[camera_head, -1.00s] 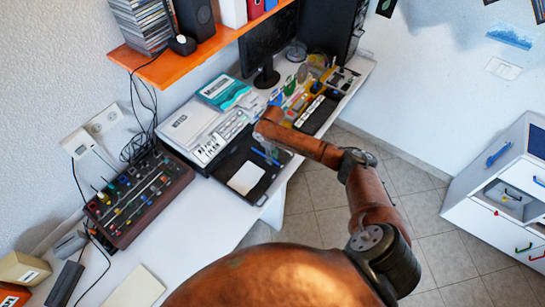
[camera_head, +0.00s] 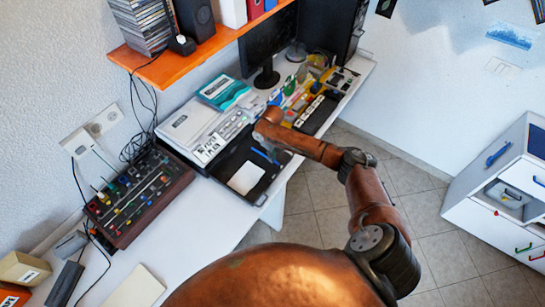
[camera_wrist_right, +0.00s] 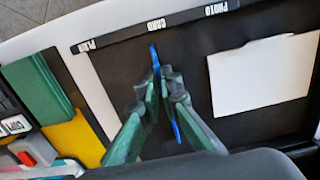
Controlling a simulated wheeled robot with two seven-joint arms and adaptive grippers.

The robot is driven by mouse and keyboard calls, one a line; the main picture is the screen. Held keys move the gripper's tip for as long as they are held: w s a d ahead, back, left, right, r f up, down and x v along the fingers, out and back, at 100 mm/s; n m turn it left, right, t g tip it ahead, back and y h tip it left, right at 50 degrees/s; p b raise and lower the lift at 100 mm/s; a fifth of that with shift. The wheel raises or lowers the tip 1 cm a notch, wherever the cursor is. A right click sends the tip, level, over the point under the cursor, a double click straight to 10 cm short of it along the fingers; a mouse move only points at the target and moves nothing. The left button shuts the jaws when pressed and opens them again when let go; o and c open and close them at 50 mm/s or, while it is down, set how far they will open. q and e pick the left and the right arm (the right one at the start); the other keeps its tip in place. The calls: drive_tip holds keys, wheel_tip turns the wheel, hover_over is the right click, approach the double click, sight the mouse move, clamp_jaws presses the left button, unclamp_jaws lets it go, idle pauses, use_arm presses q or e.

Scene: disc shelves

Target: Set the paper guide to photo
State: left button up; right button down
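The paper guide is a thin blue piece standing in the dark paper tray; in the right wrist view the paper guide (camera_wrist_right: 154,56) lies by the CARD mark, between PLAIN at left and PHOTO at right. My right gripper (camera_wrist_right: 164,82) has its fingers drawn close together on either side of the guide, with part of it hidden between them. In the head view the gripper end (camera_head: 270,130) is over the dark tray (camera_head: 225,160), and the blue guide (camera_head: 266,157) shows beneath it. My left gripper is out of view.
A white sheet (camera_wrist_right: 262,75) lies in the tray right of the guide. A control panel (camera_head: 138,197) with knobs sits left on the desk. A keyboard (camera_head: 316,115), monitor (camera_head: 268,48) and small items crowd the back. Bare desk (camera_head: 195,228) lies in front.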

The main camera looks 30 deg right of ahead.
sight(263, 171)
drive_tip(key=a+p, duration=0.1)
drive_tip(key=p, duration=0.1)
drive_tip(key=s+a+p, duration=0.1)
drive_tip(key=a+p, duration=0.1)
drive_tip(key=s+a+p, duration=0.1)
drive_tip(key=a, duration=0.1)
drive_tip(key=shift+s+a+r+p, duration=0.15)
drive_tip(key=shift+a+r+p, duration=0.1)
drive_tip(key=shift+p, duration=0.15)
drive_tip(key=shift+s+a+f+p, duration=0.15)
drive_tip(key=shift+a+p, duration=0.15)
drive_tip(key=shift+a, duration=0.2)
drive_tip(key=c, duration=2.6)
unclamp_jaws()
drive_tip(key=o, duration=0.4)
drive_tip(key=shift+o, duration=0.2)
wheel_tip(263, 171, up, 12)
drive_tip(key=shift+f, duration=0.1)
